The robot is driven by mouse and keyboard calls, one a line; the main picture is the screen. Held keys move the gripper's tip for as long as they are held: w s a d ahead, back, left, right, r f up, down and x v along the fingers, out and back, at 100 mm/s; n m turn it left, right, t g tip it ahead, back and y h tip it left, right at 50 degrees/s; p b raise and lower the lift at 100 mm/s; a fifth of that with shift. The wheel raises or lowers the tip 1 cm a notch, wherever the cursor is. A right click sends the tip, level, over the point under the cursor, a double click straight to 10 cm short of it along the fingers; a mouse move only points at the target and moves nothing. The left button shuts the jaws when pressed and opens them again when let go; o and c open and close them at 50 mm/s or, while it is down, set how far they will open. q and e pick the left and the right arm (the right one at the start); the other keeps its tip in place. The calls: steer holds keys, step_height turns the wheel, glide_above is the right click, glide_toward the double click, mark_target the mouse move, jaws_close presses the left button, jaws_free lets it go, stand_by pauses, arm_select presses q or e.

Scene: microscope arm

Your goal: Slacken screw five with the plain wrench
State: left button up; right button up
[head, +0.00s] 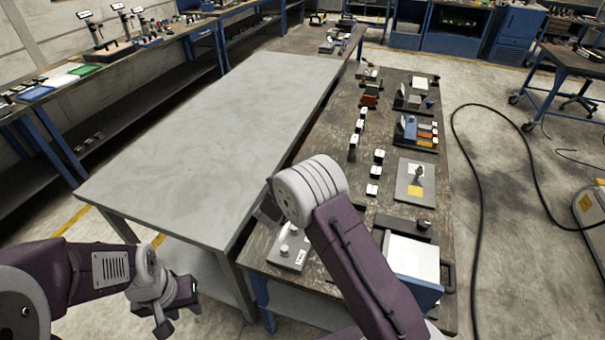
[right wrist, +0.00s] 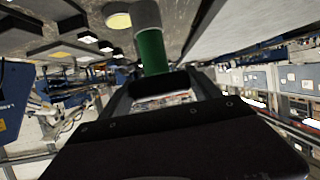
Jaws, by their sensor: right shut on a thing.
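My right gripper (right wrist: 158,72) is shut on a green and grey cylinder (right wrist: 152,52), seen upside down in the right wrist view. I cannot tell whether this is the plain wrench. In the head view my right arm hides this gripper and what it holds. My left gripper (head: 176,308) is open and empty, low at the left, in front of the pale table. A grey block with a knob and white labels (head: 288,252) stands on the dark bench's near left corner, partly behind my right arm. I cannot make out screw five.
The pale table (head: 215,120) is bare. The dark bench (head: 330,150) carries several small white-labelled blocks (head: 374,172), a grey plate with a yellow patch (head: 402,185), a holder with coloured parts (head: 417,132) and a white-topped tray (head: 410,258). A black cable (head: 475,180) lies on the floor.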

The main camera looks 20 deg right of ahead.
steer(key=shift+f+b, duration=1.05)
steer(key=shift+f, duration=0.6)
steer(key=shift+a+p, duration=0.1)
steer(key=shift+p, duration=0.35)
steer(key=shift+f+b, duration=0.65)
steer(key=shift+r, duration=0.15)
steer(key=shift+r+p, duration=0.4)
steer(key=shift+p, duration=0.2)
steer(key=shift+f+b, duration=0.6)
stand_by(0.3)
steer(key=shift+s+r, duration=0.1)
steer(key=shift+r, duration=0.05)
